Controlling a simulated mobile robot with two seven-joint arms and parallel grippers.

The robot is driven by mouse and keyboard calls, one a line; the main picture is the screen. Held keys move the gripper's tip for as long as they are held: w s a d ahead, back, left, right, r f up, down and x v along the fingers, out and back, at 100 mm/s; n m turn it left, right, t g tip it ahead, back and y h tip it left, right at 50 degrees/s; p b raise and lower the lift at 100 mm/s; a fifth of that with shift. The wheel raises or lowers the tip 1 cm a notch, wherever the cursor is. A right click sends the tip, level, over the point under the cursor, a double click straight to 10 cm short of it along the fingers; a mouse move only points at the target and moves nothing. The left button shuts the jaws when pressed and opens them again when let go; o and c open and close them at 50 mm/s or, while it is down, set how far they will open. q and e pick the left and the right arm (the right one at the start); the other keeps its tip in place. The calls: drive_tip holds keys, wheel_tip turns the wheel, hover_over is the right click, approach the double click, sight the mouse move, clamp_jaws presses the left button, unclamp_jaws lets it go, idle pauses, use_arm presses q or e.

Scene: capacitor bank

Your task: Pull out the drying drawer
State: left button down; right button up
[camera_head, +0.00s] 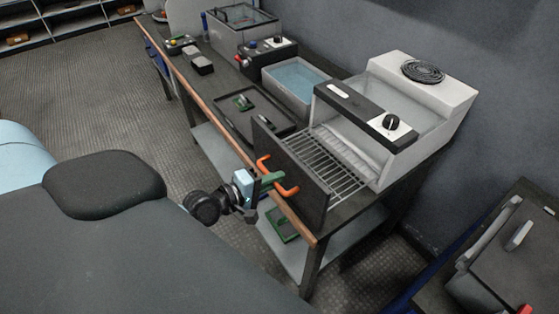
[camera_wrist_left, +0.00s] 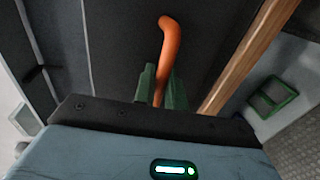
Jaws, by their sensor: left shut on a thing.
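The drying drawer has a dark front panel (camera_head: 290,178) with an orange handle (camera_head: 286,190) and a wire rack (camera_head: 332,165) behind it. The drawer stands partly out of the white drying cabinet (camera_head: 420,97), with the rack showing between panel and cabinet. My left gripper (camera_head: 270,180) is shut on the orange handle. In the left wrist view the handle (camera_wrist_left: 168,50) rises from between the green fingers of my left gripper (camera_wrist_left: 161,88). The lower part of the handle is hidden by the fingers. My right gripper is not in view.
The workbench has a wooden front edge (camera_head: 222,124). A water bath (camera_head: 295,80) and a dark tray (camera_head: 247,108) stand left of the drawer. A green frame (camera_head: 285,224) lies on the lower shelf. Another unit (camera_head: 500,255) stands at the lower right. The floor (camera_head: 95,95) in front is clear.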

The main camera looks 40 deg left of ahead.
use_arm(q)
drive_tip(key=shift+s, duration=0.25)
drive_tip(key=c, duration=1.5)
unclamp_jaws()
drive_tip(key=shift+c, duration=0.2)
drive_tip(key=shift+s+a, duration=0.1)
drive_tip(key=v, duration=0.7)
drive_tip(key=shift+s+b, duration=0.2)
drive_tip(key=shift+b, duration=0.2)
drive_tip(key=shift+a+r, duration=0.1)
